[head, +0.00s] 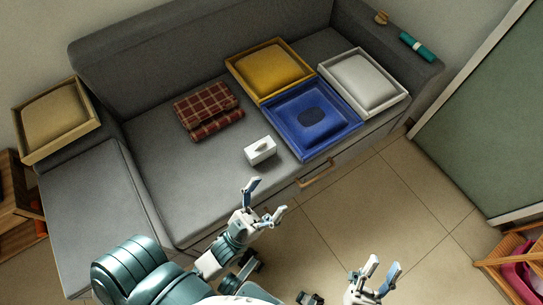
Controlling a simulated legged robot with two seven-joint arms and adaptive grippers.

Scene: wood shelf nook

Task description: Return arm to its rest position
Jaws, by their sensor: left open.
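My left gripper (264,199) is open and empty. It is held out in front of the grey sofa, just below a white tissue box (261,151) in the picture and apart from it. My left arm reaches in from the lower left. My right gripper (383,266) is at the bottom, over the tiled floor. Its two fingers stand apart with nothing between them. Most of my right arm is out of the picture.
The grey sofa (155,165) holds a folded plaid blanket (208,108) and yellow (232,67), blue (352,126) and white (403,100) trays with cushions. A wooden tray (23,157) is at left. A wooden crate (497,262) stands lower right. Tiled floor (400,190) is clear.

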